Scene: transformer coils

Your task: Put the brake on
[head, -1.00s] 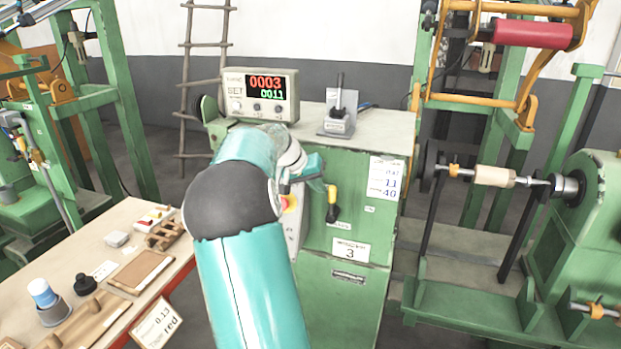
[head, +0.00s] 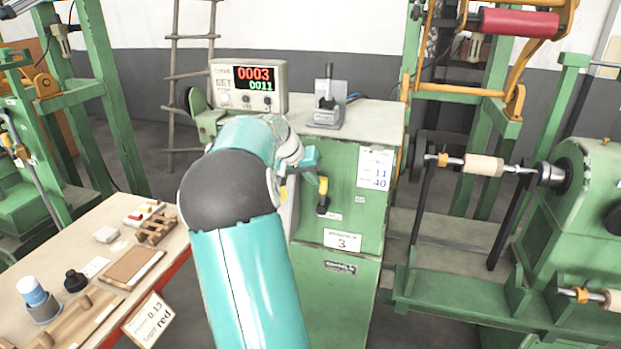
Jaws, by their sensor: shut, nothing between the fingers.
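A small black lever (head: 328,72) stands upright on a grey metal base (head: 326,116) on top of the green cabinet (head: 355,220). A yellow-topped handle (head: 323,186) with a black lower part hangs on the cabinet front. Neither carries a label I can read as brake. My teal arm reaches up in front of the cabinet. The end of my gripper (head: 309,158) shows only in part past the forearm, left of and above the yellow handle. It is shut and holds nothing. I cannot tell whether it touches anything.
A counter (head: 248,88) showing 0003 and 0011 stands on the cabinet's left. A winding machine (head: 575,220) with a wooden spool (head: 484,166) is at the right. A bench (head: 170,258) with small parts is at the lower left. A ladder (head: 172,90) leans behind.

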